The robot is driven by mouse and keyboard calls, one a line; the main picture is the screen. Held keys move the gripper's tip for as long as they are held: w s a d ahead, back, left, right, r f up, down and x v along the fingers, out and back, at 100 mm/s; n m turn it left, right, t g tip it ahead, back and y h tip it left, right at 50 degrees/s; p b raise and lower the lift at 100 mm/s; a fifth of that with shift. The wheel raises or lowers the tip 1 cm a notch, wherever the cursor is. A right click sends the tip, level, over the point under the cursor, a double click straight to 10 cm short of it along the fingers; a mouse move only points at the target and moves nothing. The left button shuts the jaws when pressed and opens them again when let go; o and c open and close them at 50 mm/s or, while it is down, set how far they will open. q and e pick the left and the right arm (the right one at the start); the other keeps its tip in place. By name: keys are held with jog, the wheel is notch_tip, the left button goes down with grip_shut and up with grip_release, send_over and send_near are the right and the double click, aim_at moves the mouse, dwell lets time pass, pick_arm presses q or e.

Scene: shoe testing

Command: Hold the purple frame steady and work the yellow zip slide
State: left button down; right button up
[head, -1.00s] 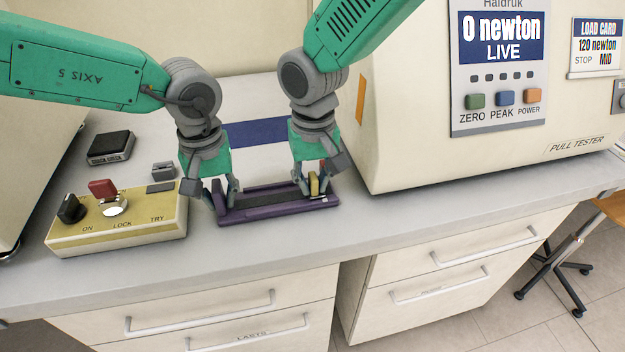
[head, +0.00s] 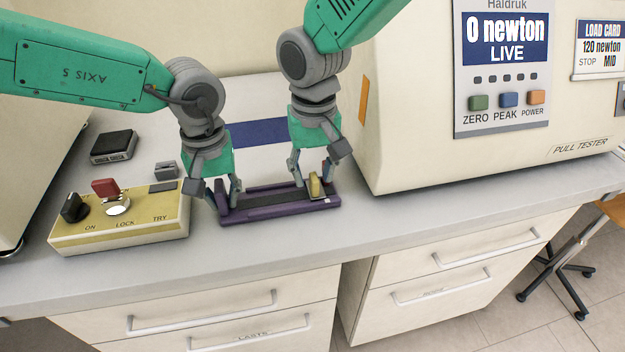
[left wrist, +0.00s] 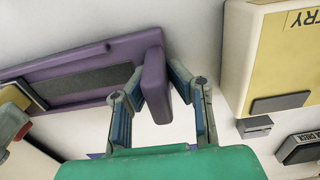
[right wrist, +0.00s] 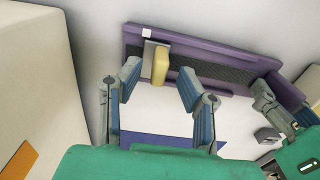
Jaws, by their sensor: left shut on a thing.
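The purple frame (head: 285,208) lies flat on the bench with a dark strip along its middle. My left gripper (head: 224,192) is shut on the raised purple block at the frame's left end; the left wrist view shows that block (left wrist: 155,72) between the fingers. The yellow zip slide (head: 314,186) is at the frame's right end. My right gripper (head: 312,176) is open above it, its fingers on either side; the right wrist view shows gaps between the fingertips and the yellow slide (right wrist: 161,66).
A yellow-topped control box (head: 120,228) with a red lever and black knob stands left of the frame. The pull tester (head: 430,150) stands close on the right, its screen reading 0 newton. A small dark-topped box (head: 113,146) sits behind. The bench front (head: 290,245) is clear.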

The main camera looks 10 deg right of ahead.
aim_at(313, 176)
notch_tip(313, 176, up, 9)
jog(key=shift+r, duration=0.2)
dwell(0.3)
pick_arm(q)
jog(key=c, duration=1.4)
grip_release()
